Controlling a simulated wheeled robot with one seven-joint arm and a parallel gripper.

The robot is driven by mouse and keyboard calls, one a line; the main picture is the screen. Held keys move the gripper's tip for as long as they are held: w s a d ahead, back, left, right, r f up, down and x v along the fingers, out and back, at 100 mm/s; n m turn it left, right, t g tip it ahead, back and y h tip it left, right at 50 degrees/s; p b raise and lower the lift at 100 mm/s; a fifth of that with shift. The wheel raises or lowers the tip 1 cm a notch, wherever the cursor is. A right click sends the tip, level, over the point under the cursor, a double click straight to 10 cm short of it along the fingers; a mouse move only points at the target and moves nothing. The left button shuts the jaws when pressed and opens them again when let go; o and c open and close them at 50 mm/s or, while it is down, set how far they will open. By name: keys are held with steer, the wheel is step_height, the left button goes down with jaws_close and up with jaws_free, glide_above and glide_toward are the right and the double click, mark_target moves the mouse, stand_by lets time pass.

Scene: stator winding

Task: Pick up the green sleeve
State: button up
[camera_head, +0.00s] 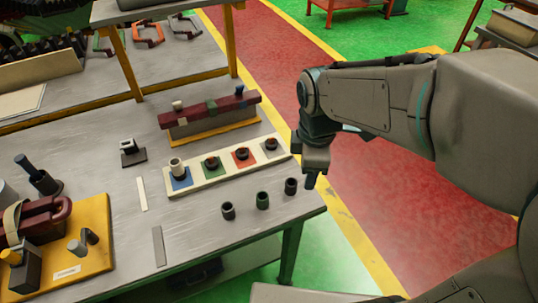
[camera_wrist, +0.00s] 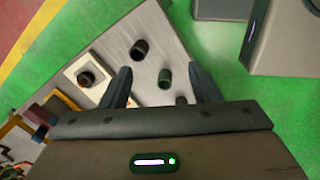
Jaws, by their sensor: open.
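The green sleeve (camera_head: 262,200) stands upright on the bench, the middle one of a row of three short sleeves. In the wrist view the green sleeve (camera_wrist: 165,77) shows in the gap between my fingers, apart from both. A dark sleeve (camera_head: 228,211) stands to its left and another dark sleeve (camera_head: 291,186) to its right. My gripper (camera_head: 312,180) is beside the bench's right edge in the head view, right of the row. In the wrist view my gripper (camera_wrist: 158,69) is open and empty, its two dark fingers spread.
A cream strip (camera_head: 215,180) with blue, green, red and grey squares lies behind the sleeves, a part on each square. A maroon-topped block (camera_head: 210,115) stands behind it. A yellow fixture board (camera_head: 95,255) is at left. The bench front is mostly clear.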

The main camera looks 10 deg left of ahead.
steer(key=a+f+n+g+p, duration=0.1)
steer(key=a+n, duration=0.8)
steer(key=n, duration=0.2)
steer(key=n+p, duration=0.1)
glide_toward(262, 196)
steer(key=f, duration=0.5)
steer(key=s+f, duration=0.1)
steer(key=f, duration=0.2)
steer(key=shift+d+f, duration=0.15)
steer(key=shift+f, duration=0.05)
steer(key=c, duration=1.1)
